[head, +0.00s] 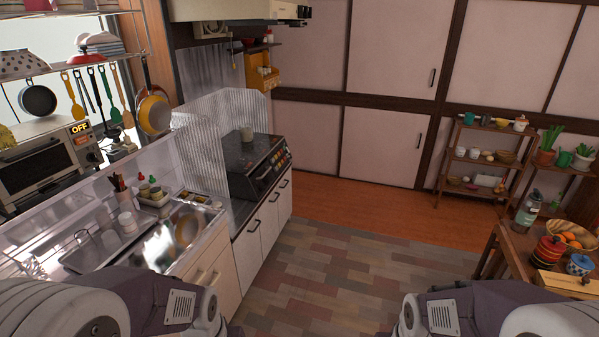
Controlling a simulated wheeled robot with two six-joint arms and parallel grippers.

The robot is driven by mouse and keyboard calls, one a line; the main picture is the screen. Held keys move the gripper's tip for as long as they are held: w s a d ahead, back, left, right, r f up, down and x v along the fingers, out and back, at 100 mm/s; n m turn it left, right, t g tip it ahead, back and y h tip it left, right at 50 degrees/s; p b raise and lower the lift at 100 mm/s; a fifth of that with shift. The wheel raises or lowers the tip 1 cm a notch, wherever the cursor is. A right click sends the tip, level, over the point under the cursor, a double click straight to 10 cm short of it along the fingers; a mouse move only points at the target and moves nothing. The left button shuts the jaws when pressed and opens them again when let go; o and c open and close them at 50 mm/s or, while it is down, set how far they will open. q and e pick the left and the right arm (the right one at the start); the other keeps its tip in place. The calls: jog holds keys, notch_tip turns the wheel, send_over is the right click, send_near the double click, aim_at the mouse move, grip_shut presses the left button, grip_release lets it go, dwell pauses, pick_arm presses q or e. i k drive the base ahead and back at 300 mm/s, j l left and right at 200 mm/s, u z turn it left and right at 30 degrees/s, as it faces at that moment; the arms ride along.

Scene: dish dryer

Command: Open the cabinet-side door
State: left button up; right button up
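Pale pink sliding door panels in dark wood frames line the back wall. The lower panel (380,148) in the middle has a dark handle (418,144) near its right edge and looks shut. The upper panel (398,45) has a dark handle (432,77) and also looks shut. Under the stove counter, white cabinet doors (269,221) with dark handles are shut. I cannot tell which of these is the cabinet-side door. Only links of my two arms show at the bottom left and bottom right. Neither of my grippers is in view.
A stove (250,158) and a sink (180,236) line the left side. A wooden table (512,256) with jars and fruit stands at the right. A small shelf (479,160) with dishes stands against the back wall. The tiled floor (345,270) between is clear.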

aim_at(246, 248)
jog(key=i+l, duration=0.1)
jog(key=i, duration=0.55)
jog(key=i+l, duration=0.1)
jog(key=i, duration=0.55)
jog(key=i+j+u, duration=0.2)
jog(key=u, duration=0.25)
jog(key=i+u, duration=0.7)
jog(key=u, duration=0.15)
jog(key=i+l+u, duration=0.15)
jog(key=i+u, duration=0.25)
jog(key=k, duration=0.05)
